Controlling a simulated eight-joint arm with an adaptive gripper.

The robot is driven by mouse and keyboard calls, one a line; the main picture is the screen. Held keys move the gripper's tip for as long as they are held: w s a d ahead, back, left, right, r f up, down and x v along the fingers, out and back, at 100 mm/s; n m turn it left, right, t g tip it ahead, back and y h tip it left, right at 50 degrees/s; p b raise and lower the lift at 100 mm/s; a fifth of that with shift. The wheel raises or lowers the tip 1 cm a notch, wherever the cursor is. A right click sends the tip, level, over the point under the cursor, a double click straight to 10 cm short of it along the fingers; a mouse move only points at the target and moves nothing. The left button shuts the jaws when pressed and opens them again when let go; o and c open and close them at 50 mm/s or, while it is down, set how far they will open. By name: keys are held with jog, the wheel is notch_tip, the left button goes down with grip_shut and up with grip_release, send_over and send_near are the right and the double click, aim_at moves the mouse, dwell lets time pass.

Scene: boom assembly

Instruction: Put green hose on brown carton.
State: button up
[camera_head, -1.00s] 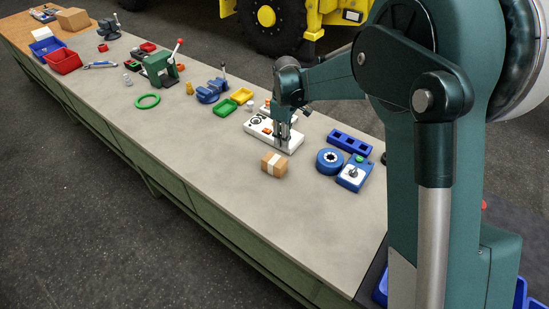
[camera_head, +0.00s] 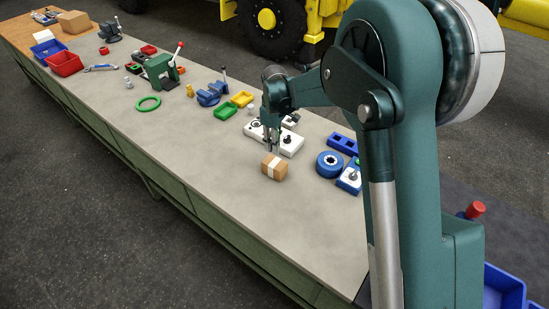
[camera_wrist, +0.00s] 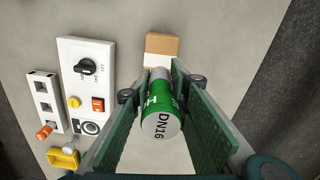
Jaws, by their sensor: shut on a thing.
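The green hose (camera_wrist: 160,108) is a short green piece with grey ends, marked DN16. My gripper (camera_wrist: 162,92) is shut on it, with one green-padded finger on each side. In the head view my gripper (camera_head: 272,149) is just behind the small brown carton (camera_head: 274,168), and the hose is too small to make out. The carton is a box with a pale tape band on the bench. In the wrist view the carton (camera_wrist: 162,42) lies beyond the hose's far end, which overlaps its near edge in the picture. I cannot tell whether they touch.
A white switch panel (camera_wrist: 85,75) is left of the carton in the wrist view. A blue round part (camera_head: 329,164) and a blue block (camera_head: 349,180) are to the right in the head view. A green ring (camera_head: 148,103) lies farther left. The bench before the carton is clear.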

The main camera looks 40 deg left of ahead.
aim_at(274, 162)
jog(key=shift+f, duration=1.7)
jog(key=shift+f, duration=0.1)
jog(key=shift+f, duration=1.8)
jog(key=shift+f, duration=0.2)
jog(key=o, duration=1)
jog(key=shift+o, duration=0.2)
jog(key=shift+r, duration=0.15)
notch_tip(274, 162, up, 12)
jog(key=shift+r, duration=0.1)
